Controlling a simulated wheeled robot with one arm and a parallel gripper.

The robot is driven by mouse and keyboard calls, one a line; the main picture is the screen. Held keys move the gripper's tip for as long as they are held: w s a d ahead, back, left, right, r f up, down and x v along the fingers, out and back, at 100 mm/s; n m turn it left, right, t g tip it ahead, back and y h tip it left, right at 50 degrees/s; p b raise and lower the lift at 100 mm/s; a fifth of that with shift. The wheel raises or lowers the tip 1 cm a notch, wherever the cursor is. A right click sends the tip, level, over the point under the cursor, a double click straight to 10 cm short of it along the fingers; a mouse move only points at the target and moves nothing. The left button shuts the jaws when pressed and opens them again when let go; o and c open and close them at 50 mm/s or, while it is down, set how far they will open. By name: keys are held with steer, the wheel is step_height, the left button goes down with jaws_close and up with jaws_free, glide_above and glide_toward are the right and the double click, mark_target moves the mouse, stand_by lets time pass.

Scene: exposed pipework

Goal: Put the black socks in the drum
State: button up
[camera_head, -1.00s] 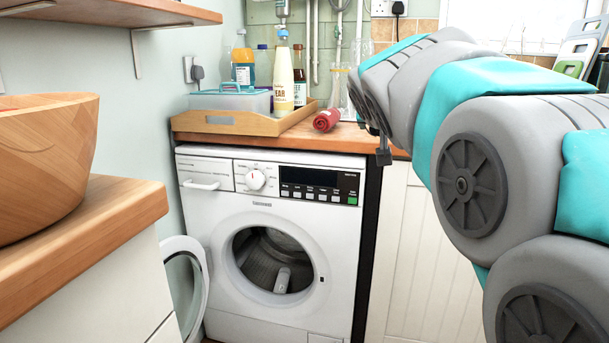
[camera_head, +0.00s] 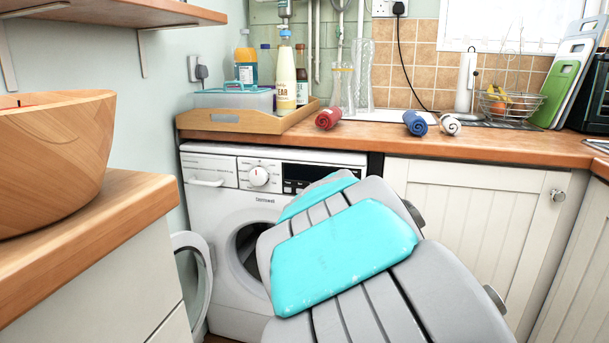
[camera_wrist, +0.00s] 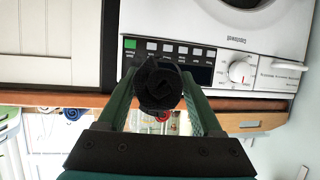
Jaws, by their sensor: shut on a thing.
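The black socks (camera_wrist: 158,86) are a dark roll held between the two green fingers of my gripper (camera_wrist: 158,80) in the wrist view. In the head view my arm hides both the gripper and the socks. The drum (camera_head: 249,247) is inside the white washing machine (camera_head: 210,165); my arm covers most of its round opening. The machine's door (camera_head: 191,285) stands open to the left. The wrist view is upside down, with the control panel (camera_wrist: 170,62) behind the socks and part of the drum opening (camera_wrist: 245,3) at the top edge.
A red roll (camera_head: 328,118), a blue roll (camera_head: 415,123) and a white roll (camera_head: 450,124) lie on the wooden counter (camera_head: 500,140). A tray (camera_head: 235,123) with bottles stands above the machine. A nearer counter with a wooden bowl (camera_head: 60,150) borders the left.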

steer(key=d+f+m+h, duration=0.25)
steer(key=d+f, duration=0.65)
steer(key=f, duration=0.6)
step_height(320, 180, down, 13)
steer(key=w+n+y, duration=0.2)
steer(key=n+y, duration=0.1)
steer(key=y, duration=0.1)
steer(key=shift+n, duration=0.35)
